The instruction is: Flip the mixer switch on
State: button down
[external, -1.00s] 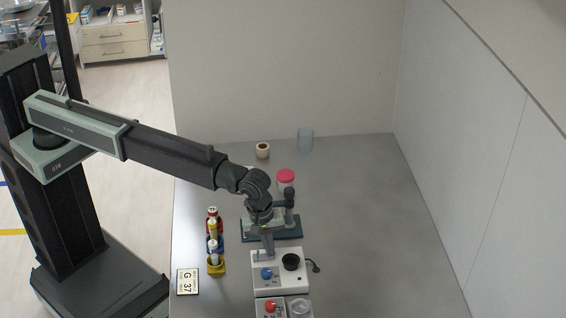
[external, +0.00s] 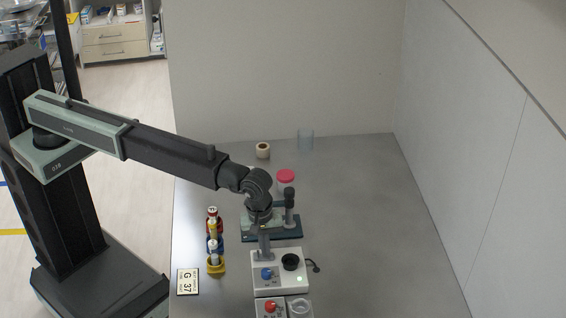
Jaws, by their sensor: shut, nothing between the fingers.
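The mixer (external: 279,284) appears to be the white box with a blue knob (external: 266,273) and a black round cup (external: 291,262) on its top. A small pale green light (external: 299,279) shows on its right side. My gripper (external: 265,257) is shut and empty. It points down at the rear left of the box's top, close to or touching it; I cannot tell which. The switch itself is not clearly visible; the fingers may cover it.
A second unit with a red knob (external: 270,308) stands just in front. A teal-based device (external: 287,234) stands behind my gripper. A pink-lidded jar (external: 286,177) is behind. The right side of the table is clear.

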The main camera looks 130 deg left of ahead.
aim_at(272, 256)
notch_tip(272, 256, up, 14)
jog(key=w+a+p, duration=0.1)
jog(key=p, duration=1.3)
jog(key=shift+w+a, duration=0.2)
jog(key=shift+w, duration=0.05)
jog(key=shift+f, duration=0.1)
